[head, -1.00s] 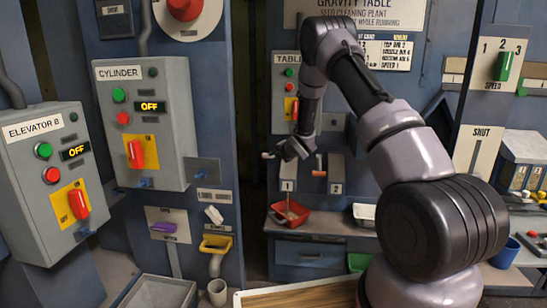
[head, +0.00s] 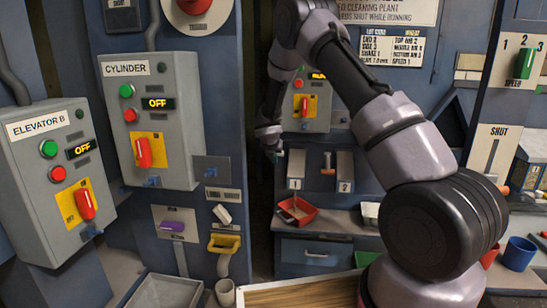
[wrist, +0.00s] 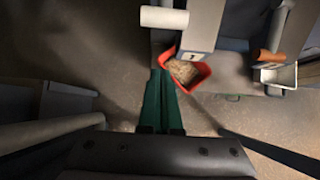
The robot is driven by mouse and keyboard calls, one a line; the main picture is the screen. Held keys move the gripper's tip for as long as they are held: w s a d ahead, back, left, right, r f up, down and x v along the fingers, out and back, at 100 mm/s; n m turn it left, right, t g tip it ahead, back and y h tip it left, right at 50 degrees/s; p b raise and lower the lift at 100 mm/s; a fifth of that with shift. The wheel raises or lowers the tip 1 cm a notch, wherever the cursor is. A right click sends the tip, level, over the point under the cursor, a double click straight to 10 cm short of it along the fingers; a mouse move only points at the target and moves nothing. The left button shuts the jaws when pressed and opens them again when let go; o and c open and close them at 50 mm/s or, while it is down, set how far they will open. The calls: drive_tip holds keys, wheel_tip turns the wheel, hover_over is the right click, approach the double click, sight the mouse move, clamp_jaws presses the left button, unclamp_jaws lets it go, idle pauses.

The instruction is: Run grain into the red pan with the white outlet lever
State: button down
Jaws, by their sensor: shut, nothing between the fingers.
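The red pan (head: 299,217) sits on the ledge below outlet 1 (head: 295,170). Pale grain (wrist: 184,70) lies in the pan (wrist: 203,73) in the wrist view. A thin pale streak shows under the outlet in the head view; I cannot tell whether it is falling grain. The white outlet lever (wrist: 164,17) sticks out left of outlet 1 in the wrist view; in the head view it is mostly hidden by my gripper. My gripper (head: 276,156) is just left of outlet 1. Its green fingers (wrist: 160,76) are shut and empty in the wrist view.
Outlet 2 (head: 345,167) has an orange-brown lever (head: 327,170), with a white pan (head: 371,212) to its lower right. The CYLINDER box (head: 154,65) and ELEVATOR B box (head: 50,135) read OFF. A yellow spout (head: 223,243) stands left of the ledge.

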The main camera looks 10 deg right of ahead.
drive_tip(key=w+d+f, duration=0.1)
drive_tip(key=w+d, duration=0.1)
drive_tip(key=w, duration=0.4)
drive_tip(key=shift+f, duration=0.3)
